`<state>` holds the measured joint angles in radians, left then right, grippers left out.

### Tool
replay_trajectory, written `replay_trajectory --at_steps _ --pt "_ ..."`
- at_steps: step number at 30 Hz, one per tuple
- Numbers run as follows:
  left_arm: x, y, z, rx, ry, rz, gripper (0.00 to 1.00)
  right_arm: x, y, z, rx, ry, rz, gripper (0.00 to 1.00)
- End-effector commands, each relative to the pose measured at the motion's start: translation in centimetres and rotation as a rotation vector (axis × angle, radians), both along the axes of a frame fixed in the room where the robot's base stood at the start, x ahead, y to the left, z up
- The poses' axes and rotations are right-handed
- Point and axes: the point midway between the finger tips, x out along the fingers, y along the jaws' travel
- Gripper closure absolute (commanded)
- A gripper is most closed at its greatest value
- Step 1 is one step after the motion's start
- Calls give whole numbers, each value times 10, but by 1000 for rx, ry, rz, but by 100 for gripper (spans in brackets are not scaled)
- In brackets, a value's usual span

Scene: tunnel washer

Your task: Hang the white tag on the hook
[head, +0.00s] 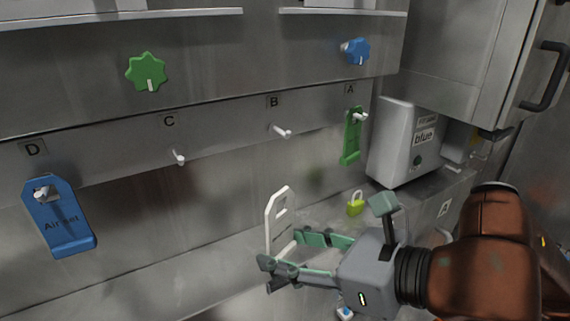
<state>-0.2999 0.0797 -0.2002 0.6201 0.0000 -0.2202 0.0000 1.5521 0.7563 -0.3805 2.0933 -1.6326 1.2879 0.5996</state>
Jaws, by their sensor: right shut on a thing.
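The white tag (268,224) is upright with a slot near its top, and it stands below and in front of the row of lettered hooks. My right gripper (289,256) comes in from the right and is shut on the tag's lower part, which the fingers partly hide. Hook B (282,132) and hook C (179,157) are bare white pegs on the metal panel. Hook A (361,117) bears a green tag (351,139). Hook D (41,192) bears a blue tag (59,222). My left gripper is not in view.
A yellow-green padlock (355,205) is on the ledge near my right gripper. A green knob (147,72) and a blue knob (357,51) project above the hooks. The space before hooks B and C is clear.

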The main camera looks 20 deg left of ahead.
Motion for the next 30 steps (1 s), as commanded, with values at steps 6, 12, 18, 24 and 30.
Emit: replay_trajectory --at_steps 6,12,18,24,30 --pt "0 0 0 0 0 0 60 0 0 0 0 0 0 79" --pt "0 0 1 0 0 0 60 0 0 0 0 0 -1 79" --pt "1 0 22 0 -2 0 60 15 -9 19 -15 -6 -95 79" --pt "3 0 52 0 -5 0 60 43 -29 47 -15 -7 -281 79" --pt "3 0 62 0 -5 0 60 58 -41 58 -3 -1 -382 79"
